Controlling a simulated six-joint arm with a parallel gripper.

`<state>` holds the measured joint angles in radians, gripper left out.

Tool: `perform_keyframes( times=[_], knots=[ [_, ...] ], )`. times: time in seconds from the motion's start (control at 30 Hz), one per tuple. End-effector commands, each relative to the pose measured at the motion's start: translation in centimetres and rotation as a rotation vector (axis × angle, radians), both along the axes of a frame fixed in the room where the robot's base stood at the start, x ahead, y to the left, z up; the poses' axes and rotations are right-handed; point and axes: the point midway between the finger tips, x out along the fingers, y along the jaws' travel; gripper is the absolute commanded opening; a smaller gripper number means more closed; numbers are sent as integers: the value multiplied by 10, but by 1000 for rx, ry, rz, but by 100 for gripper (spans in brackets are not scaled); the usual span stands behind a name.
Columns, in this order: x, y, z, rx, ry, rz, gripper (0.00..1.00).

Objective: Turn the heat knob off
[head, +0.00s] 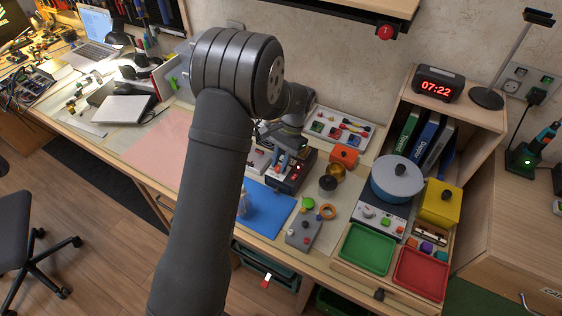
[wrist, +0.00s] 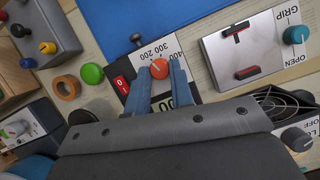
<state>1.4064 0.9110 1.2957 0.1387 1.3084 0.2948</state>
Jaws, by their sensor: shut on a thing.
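The heat knob (wrist: 159,68) is a small orange-red dial with a pale pointer mark, in the middle of the wrist view. A white scale around it shows 200, 300 and 400. My gripper (wrist: 160,76) has its two blue fingers on either side of the knob, shut on it. The knob sits on a dark unit, and a red rocker switch (wrist: 121,85) is left of it. In the head view my gripper (head: 290,163) is down at the dark unit (head: 289,184) on the bench; my arm and gripper hide part of it.
A blue mat (head: 268,209) lies close to the unit. A grey plate with a teal GRIP/OPEN knob (wrist: 296,35) is to the right in the wrist view. A green disc (wrist: 93,73), an orange ring (wrist: 66,87) and a joystick box (wrist: 38,38) are to the left.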

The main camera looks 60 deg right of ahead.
Motion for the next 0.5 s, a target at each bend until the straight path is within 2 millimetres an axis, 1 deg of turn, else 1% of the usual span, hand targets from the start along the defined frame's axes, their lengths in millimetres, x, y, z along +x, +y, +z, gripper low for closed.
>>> perform_keyframes(
  times=[0.5],
  knots=[
    [6,0,0,-1,0,493,0]
  ],
)
